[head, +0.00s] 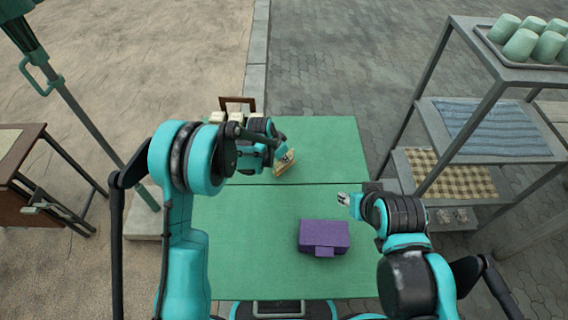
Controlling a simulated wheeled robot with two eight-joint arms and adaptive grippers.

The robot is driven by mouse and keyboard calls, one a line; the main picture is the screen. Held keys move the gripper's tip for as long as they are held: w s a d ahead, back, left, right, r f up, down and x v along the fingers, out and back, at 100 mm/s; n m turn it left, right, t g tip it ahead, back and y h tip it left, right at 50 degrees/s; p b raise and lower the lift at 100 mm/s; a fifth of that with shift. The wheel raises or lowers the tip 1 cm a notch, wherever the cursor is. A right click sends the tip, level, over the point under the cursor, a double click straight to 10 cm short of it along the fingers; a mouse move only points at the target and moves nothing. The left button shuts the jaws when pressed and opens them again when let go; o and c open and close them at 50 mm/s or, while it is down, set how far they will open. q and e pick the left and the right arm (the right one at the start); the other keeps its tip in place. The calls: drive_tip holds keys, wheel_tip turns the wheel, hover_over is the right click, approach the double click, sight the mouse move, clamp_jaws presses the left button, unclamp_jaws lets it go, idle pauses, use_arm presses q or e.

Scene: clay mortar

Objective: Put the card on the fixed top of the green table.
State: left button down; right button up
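The green table (225,215) stands in front of me, its top split by a seam into a far part (335,135) and a near part. A small tan card (283,166) is at the fingers of my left gripper (287,157), over the far part near the seam. It is tilted, and the gripper looks shut on it. I cannot tell whether the card touches the table. My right gripper (343,200) is over the right side of the near part, apart from the card. Its fingers are too small to read.
A purple box (323,236) sits on the near part. Cream blocks (217,117) and a brown frame (238,101) are at the far left corner. A grey shelf (480,107) stands right; a pole (85,125) and brown table (22,150) stand left.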

use_arm(q)
wheel_tip(320, 180, down, 2)
drive_tip(key=shift+f+b, duration=0.2)
drive_tip(key=shift+b, duration=0.15)
drive_tip(key=shift+r, duration=0.1)
use_arm(e)
drive_tip(key=shift+f, duration=0.55)
use_arm(q)
drive_tip(key=shift+f, duration=0.25)
drive_tip(key=c, duration=1.7)
unclamp_jaws()
drive_tip(key=shift+r, duration=0.1)
use_arm(e)
drive_tip(key=shift+f, duration=0.15)
use_arm(q)
drive_tip(key=shift+r, duration=0.1)
